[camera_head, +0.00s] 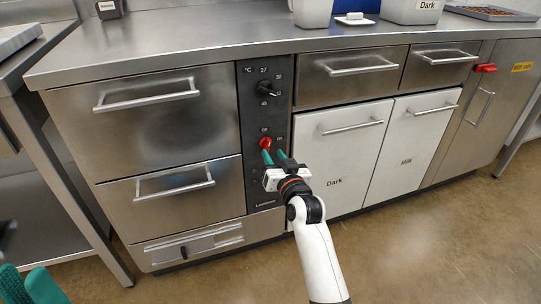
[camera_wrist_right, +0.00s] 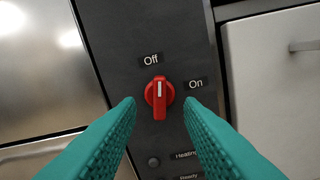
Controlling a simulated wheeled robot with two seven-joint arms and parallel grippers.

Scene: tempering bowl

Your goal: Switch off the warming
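The red knob (camera_head: 265,143) is on the dark control panel (camera_head: 252,190) of the counter front. In the right wrist view the knob (camera_wrist_right: 159,97) has its handle upright, its white mark at the top, towards the "Off" label (camera_wrist_right: 151,60). The "On" label (camera_wrist_right: 196,84) is to its right. My right gripper (camera_head: 274,155) is open in front of the panel. In the right wrist view its teal fingertips (camera_wrist_right: 159,103) flank the knob with a gap on each side. My left gripper (camera_head: 26,272) is at the bottom left corner, partly cut off, its fingers apart and empty.
A black temperature knob (camera_head: 265,88) is higher on the panel. Steel drawers (camera_head: 150,110) are on the left, and white bins labelled Dark (camera_head: 335,160) and Milk (camera_head: 405,150) on the right. Small indicators labelled "Heating" (camera_wrist_right: 185,155) and "Ready" (camera_wrist_right: 188,176) are below the knob.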

